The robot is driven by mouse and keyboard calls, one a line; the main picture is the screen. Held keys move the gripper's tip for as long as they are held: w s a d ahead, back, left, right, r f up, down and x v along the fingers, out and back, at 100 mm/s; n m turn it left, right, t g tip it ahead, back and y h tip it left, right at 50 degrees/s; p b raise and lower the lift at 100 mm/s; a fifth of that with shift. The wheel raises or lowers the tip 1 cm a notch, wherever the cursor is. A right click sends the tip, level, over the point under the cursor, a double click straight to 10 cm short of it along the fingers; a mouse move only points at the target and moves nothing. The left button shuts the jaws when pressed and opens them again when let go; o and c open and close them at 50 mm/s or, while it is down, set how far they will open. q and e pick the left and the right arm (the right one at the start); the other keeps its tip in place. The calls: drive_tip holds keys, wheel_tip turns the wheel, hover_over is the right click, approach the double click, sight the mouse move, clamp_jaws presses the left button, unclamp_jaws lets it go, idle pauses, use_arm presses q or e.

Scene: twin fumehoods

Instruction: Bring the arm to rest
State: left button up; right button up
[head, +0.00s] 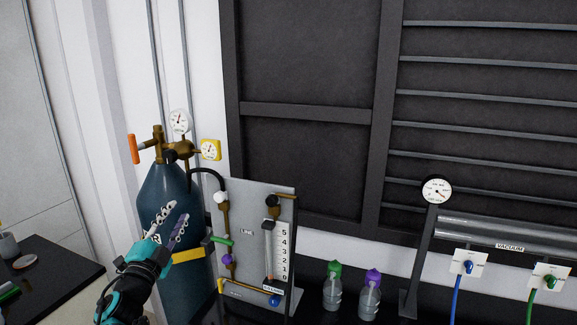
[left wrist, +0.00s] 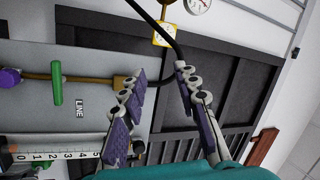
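My left gripper (head: 178,213) is in the lower left of the head view, in front of the blue gas cylinder (head: 165,193) and left of the grey valve panel (head: 256,207). Its two fingers are apart with nothing between them. In the left wrist view the open fingers (left wrist: 160,73) point up the picture, with a black hose (left wrist: 165,32) and the panel (left wrist: 95,30) beyond them. No contact with the panel or cylinder can be made out. My right gripper is not in view.
The panel carries a green handle (head: 221,240), a purple knob (head: 227,260) and a flow tube (head: 268,250). Two bottles, green-capped (head: 332,290) and purple-capped (head: 370,297), stand right of it. A dark bench (head: 60,270) is at the left. Vacuum pipe (head: 510,240) at right.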

use_arm(q)
drive_tip(key=s+d+f+n+g, duration=0.3)
drive_tip(key=s+f+n+g, duration=0.1)
drive_tip(key=s+f, duration=0.5)
drive_tip(key=s+d+f+n+g+y, duration=0.1)
drive_tip(key=s+d+f+n+g, duration=0.3)
drive_tip(key=s+f, duration=0.5)
drive_tip(key=s+d+f+n+g+y, duration=0.1)
drive_tip(key=s+d+f+n+g, duration=0.3)
drive_tip(key=s+f, duration=0.5)
drive_tip(key=shift+s+d+n+g, duration=0.2)
drive_tip(key=shift+s+n+g, duration=0.2)
drive_tip(key=shift+n+g, duration=0.55)
